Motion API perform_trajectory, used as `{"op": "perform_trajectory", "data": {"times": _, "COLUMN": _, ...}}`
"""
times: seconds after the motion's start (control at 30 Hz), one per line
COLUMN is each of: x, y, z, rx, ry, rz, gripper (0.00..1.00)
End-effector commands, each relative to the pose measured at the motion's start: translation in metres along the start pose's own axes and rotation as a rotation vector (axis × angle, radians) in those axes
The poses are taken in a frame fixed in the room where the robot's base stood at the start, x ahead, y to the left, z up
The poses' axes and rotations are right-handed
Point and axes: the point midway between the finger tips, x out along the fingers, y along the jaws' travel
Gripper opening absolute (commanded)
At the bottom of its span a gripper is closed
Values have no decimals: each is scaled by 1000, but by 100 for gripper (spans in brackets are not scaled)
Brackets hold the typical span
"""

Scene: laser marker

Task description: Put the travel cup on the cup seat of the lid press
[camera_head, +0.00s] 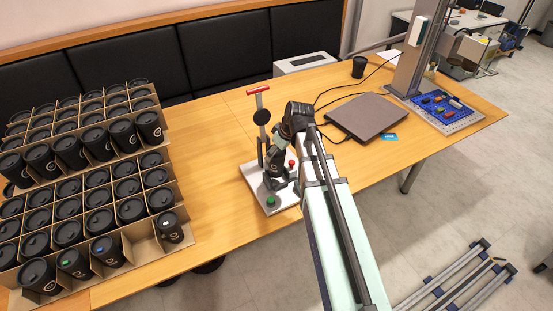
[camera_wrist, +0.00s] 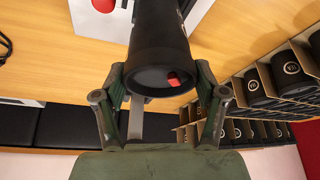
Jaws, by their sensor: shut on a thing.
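The black travel cup (camera_wrist: 158,40) is between the two fingers of my gripper (camera_wrist: 160,88) in the wrist view, its round end toward the camera. In the head view my gripper (camera_head: 280,170) is over the lid press, and the dark cup there is hard to tell apart from the gripper. The lid press has a white base (camera_head: 252,174), a black press disc (camera_head: 262,117) and a red-topped lever (camera_head: 258,90). My arm and gripper hide the cup seat, so I cannot tell whether the cup touches it.
A green button (camera_head: 271,200) and a red button (camera_head: 291,163) sit on the press base. Cardboard crates (camera_head: 143,246) of lidded black cups fill the table's left. A grey laptop-like slab (camera_head: 368,116) and another black cup (camera_head: 358,67) are to the right. Table between crates and press is clear.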

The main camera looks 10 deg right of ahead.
Motion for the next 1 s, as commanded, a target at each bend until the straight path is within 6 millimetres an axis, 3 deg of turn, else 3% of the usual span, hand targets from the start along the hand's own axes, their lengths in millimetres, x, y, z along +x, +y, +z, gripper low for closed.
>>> {"op": "perform_trajectory", "data": {"times": 0.27, "x": 12, "y": 0, "z": 5, "rx": 1, "ry": 0, "rz": 0, "gripper": 57}}
{"op": "perform_trajectory", "data": {"times": 0.6, "x": 42, "y": 0, "z": 18, "rx": 0, "ry": -1, "rz": -1, "gripper": 57}}
{"op": "perform_trajectory", "data": {"times": 1.0, "x": 47, "y": 0, "z": 20, "rx": 0, "ry": 0, "rz": 0, "gripper": 57}}
